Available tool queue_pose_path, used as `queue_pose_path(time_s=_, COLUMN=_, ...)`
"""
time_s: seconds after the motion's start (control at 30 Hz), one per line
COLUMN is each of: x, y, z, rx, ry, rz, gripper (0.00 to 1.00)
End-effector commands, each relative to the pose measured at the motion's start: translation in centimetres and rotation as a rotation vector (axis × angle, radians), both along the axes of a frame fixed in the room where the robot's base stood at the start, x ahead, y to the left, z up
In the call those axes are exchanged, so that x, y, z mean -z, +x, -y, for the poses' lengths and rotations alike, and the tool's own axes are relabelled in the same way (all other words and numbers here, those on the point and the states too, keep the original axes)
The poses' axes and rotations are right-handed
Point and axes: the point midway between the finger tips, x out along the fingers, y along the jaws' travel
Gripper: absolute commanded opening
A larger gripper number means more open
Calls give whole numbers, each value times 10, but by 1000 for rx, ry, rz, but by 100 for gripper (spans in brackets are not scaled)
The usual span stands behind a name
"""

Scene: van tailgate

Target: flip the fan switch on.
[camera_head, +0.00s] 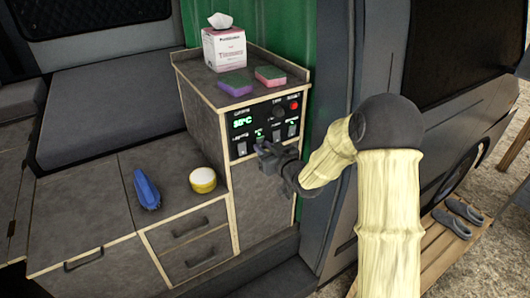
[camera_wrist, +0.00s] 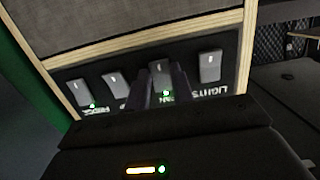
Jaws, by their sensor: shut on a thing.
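The fan switch (camera_wrist: 162,72) is a grey rocker on the black control panel (camera_wrist: 226,88), between the lights switch (camera_wrist: 209,67) and another rocker. A green light glows beside it at the partly hidden fan label. My gripper (camera_wrist: 163,98) is at the fan switch, with its two dark fingers on either side of its lower part in the wrist view. It is shut on the switch. In the head view my gripper (camera_head: 264,151) reaches the panel's lower edge from the right and hides part of the switch row.
The fridge switch (camera_wrist: 78,92) also has a green light. A tissue box (camera_head: 224,49), purple sponge (camera_head: 235,83) and pink sponge (camera_head: 270,76) stand on the cabinet top. A blue brush (camera_head: 146,190) and yellow-white round container (camera_head: 203,180) are on the lower counter.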

Motion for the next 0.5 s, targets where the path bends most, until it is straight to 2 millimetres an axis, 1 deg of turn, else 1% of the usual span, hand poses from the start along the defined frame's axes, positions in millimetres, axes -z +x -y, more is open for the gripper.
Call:
queue_pose_path(time_s=0.17, x=-1, y=-1, z=-2, rx=-5, ry=1, rz=2, gripper=1)
queue_pose_path(time_s=0.2, x=-1, y=-1, z=-2, rx=-5, ry=1, rz=2, gripper=26)
queue_pose_path(time_s=0.27, x=-1, y=-1, z=-2, rx=-4, ry=1, rz=2, gripper=37)
queue_pose_path(time_s=0.3, x=-1, y=-1, z=-2, rx=-4, ry=0, rz=1, gripper=45)
queue_pose_path(time_s=0.5, x=-1, y=0, z=-1, rx=-2, ry=-1, rz=0, gripper=45)
